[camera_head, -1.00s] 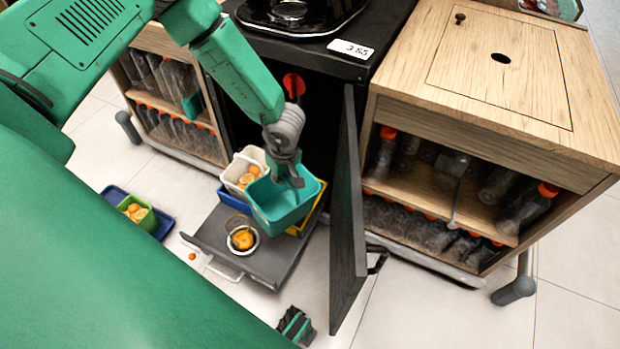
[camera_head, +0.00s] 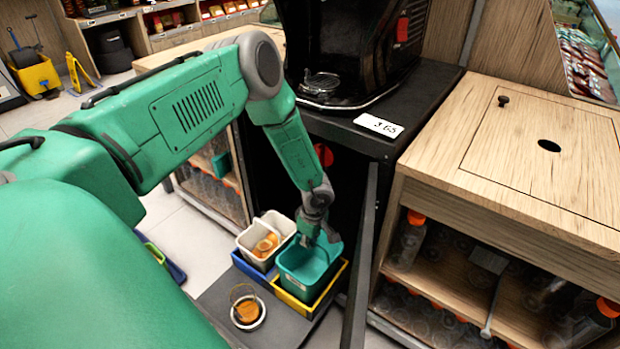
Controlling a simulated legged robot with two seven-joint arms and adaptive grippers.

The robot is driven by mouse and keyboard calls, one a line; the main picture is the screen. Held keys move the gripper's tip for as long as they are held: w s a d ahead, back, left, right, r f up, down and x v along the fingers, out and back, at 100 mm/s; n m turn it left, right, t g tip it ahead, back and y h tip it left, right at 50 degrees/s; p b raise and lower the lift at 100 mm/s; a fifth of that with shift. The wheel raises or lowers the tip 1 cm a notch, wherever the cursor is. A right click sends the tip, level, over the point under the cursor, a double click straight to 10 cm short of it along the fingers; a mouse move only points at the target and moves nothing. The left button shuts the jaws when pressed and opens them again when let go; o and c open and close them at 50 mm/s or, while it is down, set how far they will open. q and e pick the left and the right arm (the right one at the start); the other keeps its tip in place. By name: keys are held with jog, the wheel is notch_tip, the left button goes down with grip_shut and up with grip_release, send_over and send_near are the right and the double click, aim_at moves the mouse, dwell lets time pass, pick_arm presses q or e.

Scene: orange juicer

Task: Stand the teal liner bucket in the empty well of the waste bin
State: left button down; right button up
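The teal liner bucket (camera_head: 303,277) is upright at the yellow-rimmed well (camera_head: 293,303) of the waste bin. Its lower part is hidden behind the yellow rim, and I cannot see whether its base rests on the bottom. My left gripper (camera_head: 319,240) points down at the bucket's far upper side and appears shut on it, though the fingertips are small and partly hidden. Beside it on the left, a white bucket (camera_head: 255,250) with orange peels stands in the blue well (camera_head: 243,266). My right gripper is not in view.
The open black door (camera_head: 362,262) stands close to the right of the bin. The juicer (camera_head: 350,55) and its dark counter are behind; a wooden bottle cabinet (camera_head: 500,190) is at right.

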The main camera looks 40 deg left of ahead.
pick_arm(q)
notch_tip(320, 180, down, 6)
jog(key=shift+r+b, duration=0.15)
jog(key=shift+b, duration=1.05)
jog(key=c, duration=1.7)
grip_release()
jog(key=shift+a, duration=0.2)
